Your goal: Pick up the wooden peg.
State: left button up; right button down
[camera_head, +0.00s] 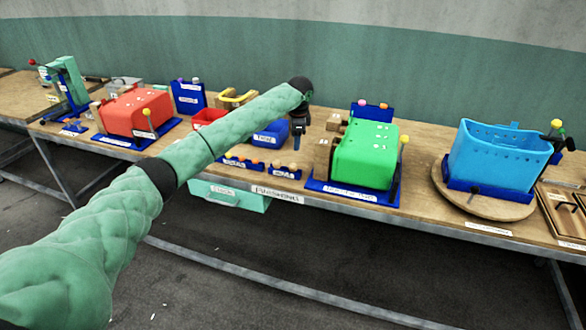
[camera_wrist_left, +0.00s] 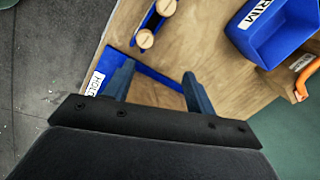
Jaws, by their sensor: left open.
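Small wooden pegs with round pale ends stand in a blue rack in the left wrist view; the nearest wooden peg (camera_wrist_left: 146,39) is just beyond the fingertips, with another peg (camera_wrist_left: 166,7) behind it. I cannot tell which one the task means. In the head view, a row of small wooden pieces (camera_head: 257,167) sits near the bench's front edge, below my arm. My left gripper (camera_head: 298,146) points down over the bench there; its two blue fingers (camera_wrist_left: 159,74) are apart, with nothing between them. My right gripper is out of view.
A blue bin labelled TRIM (camera_wrist_left: 285,30) lies close to the right of the pegs, with an orange handle (camera_wrist_left: 304,78) below it. On the bench (camera_head: 430,210) stand a red press (camera_head: 133,110), a green press (camera_head: 366,155) and a blue tub (camera_head: 495,155).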

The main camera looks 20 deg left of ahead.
aim_at(293, 165)
pick_arm(q)
jog(key=f, duration=0.1)
jog(key=m, duration=0.1)
jog(key=a+f+g, duration=0.1)
jog(key=shift+s+a+f+m+h, duration=0.1)
jog(key=shift+s+f+m+h, duration=0.15)
jog(key=shift+f+m+h, duration=0.05)
jog(key=shift+s+f+m, duration=0.15)
jog(key=shift+m, duration=0.25)
jog(key=shift+s+m+g, duration=0.15)
jog(key=shift+m+g, duration=0.15)
jog(key=shift+m, duration=0.7)
jog(key=shift+f, duration=0.2)
jog(key=shift+f+p, duration=0.6)
jog(key=shift+f, duration=0.6)
jog(key=f+p, duration=0.1)
jog(key=f, duration=0.1)
jog(key=f+p, duration=0.1)
jog(key=f, duration=0.1)
jog(key=shift+d+p, duration=0.25)
jog(key=shift+p, duration=0.05)
jog(key=shift+f, duration=0.55)
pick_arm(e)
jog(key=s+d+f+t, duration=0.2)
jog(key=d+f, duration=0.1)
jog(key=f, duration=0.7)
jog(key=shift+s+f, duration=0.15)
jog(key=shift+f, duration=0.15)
